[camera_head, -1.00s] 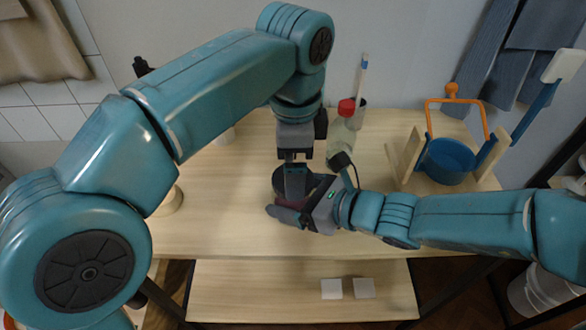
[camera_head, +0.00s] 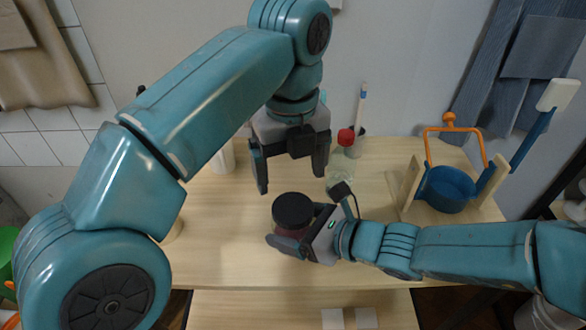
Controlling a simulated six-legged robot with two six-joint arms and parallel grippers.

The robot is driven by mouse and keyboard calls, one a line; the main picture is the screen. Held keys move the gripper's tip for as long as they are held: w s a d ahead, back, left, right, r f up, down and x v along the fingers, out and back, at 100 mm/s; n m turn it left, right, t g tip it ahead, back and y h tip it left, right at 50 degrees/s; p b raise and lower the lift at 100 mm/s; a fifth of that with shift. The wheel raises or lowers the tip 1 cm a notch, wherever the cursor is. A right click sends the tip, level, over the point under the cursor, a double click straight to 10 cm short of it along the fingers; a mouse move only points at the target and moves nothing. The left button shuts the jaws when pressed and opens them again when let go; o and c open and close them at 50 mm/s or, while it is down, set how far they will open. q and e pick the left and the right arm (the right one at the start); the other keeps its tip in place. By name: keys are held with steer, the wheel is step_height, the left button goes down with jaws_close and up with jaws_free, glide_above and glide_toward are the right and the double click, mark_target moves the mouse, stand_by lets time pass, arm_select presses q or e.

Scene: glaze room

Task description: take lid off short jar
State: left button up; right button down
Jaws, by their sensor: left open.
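The short jar (camera_head: 283,231) stands on the wooden table, with a reddish body and a black lid (camera_head: 293,210) sitting on top. My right gripper (camera_head: 291,240) comes in from the right and is shut on the jar's body, one finger along its front side; the other finger is partly hidden. My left gripper (camera_head: 291,181) is open and empty, above and behind the lid, its two fingers spread wide and apart from it.
A clear bottle with a red cap (camera_head: 346,137) stands behind the jar, near a cup holding a brush (camera_head: 361,105). A white container (camera_head: 224,157) is partly hidden behind my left arm.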

mark_target(293, 207)
arm_select(q)
steer(key=shift+d+f, duration=0.15)
steer(key=shift+f, duration=0.1)
step_height(293, 207, down, 7)
steer(key=shift+f, duration=0.2)
steer(key=c, duration=0.9)
